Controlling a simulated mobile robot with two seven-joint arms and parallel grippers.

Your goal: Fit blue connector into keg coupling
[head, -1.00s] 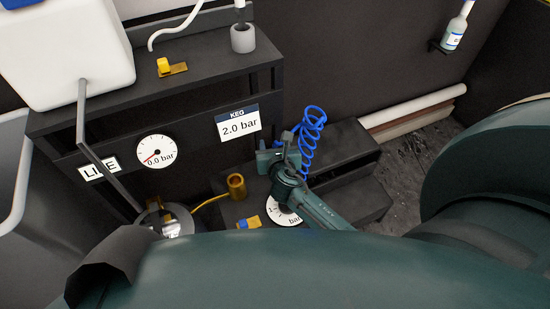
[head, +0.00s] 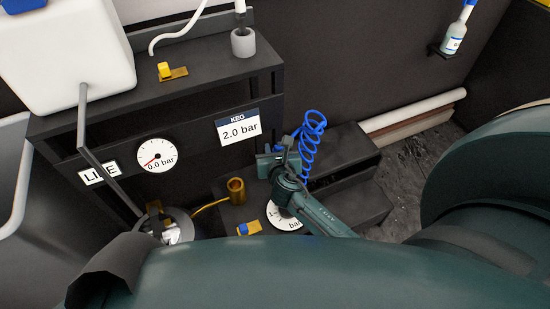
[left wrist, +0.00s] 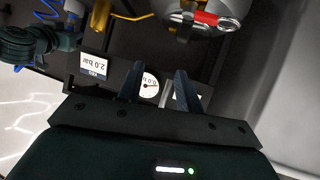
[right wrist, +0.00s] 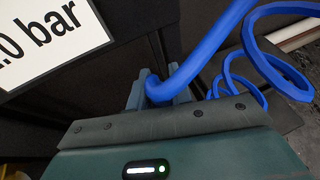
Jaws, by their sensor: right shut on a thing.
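My right gripper (head: 268,162) is beside the dark step, shut on the end of a blue coiled hose (head: 312,135). The right wrist view shows the hose end (right wrist: 160,88) between the two fingers; the connector's tip is hidden. A brass, cup-like fitting (head: 236,188), possibly the keg coupling, stands to the left of the right gripper, apart from it, with a yellow hose. It also shows in the left wrist view (left wrist: 99,18). My left gripper (left wrist: 155,84) is open and empty in its own wrist view; I cannot make out its fingers in the head view.
A dark rack carries a "KEG 2.0 bar" sign (head: 238,126), a 0.0 bar gauge (head: 157,155) and a white tank (head: 70,60). A metal keg (left wrist: 185,10) shows in the left wrist view. A yellow-and-blue valve (head: 249,229) lies low, near the brass fitting.

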